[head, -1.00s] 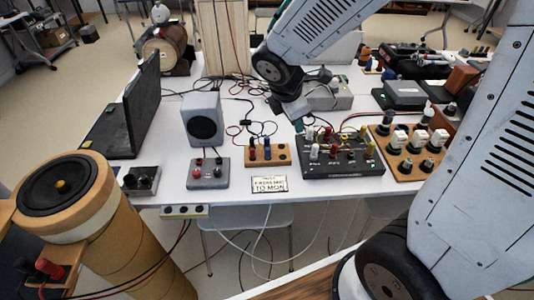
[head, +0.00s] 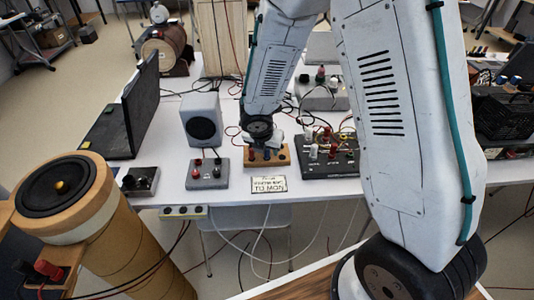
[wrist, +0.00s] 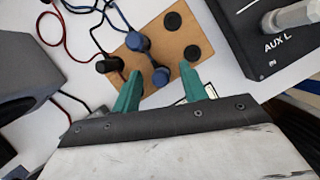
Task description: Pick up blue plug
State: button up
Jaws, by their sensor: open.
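In the wrist view a wooden block (wrist: 168,45) holds two blue plugs. One blue plug (wrist: 160,76) lies between the two green fingers of my gripper (wrist: 162,69), apart from both. The other blue plug (wrist: 137,41) is just beyond, with a blue cable. A black plug (wrist: 108,64) sits near the block's left edge. In the head view my gripper (head: 262,144) is over the wooden block (head: 281,158) and largely hides the plugs. My gripper is open and holds nothing.
Left of the block are a small grey box (head: 207,180) with terminals and a grey speaker (head: 201,117). A black panel (head: 331,166) with plugs stands close on the right. A printed card (head: 268,184) lies in front. Cables run behind the block.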

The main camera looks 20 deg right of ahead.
jog(key=shift+w+d+f, duration=0.15)
jog(key=shift+f, duration=0.35)
grip_shut()
jog(key=shift+r, duration=0.15)
notch_tip(320, 180, up, 10)
jog(key=shift+f, duration=0.1)
dwell(0.3)
jog(key=shift+r, duration=1.95)
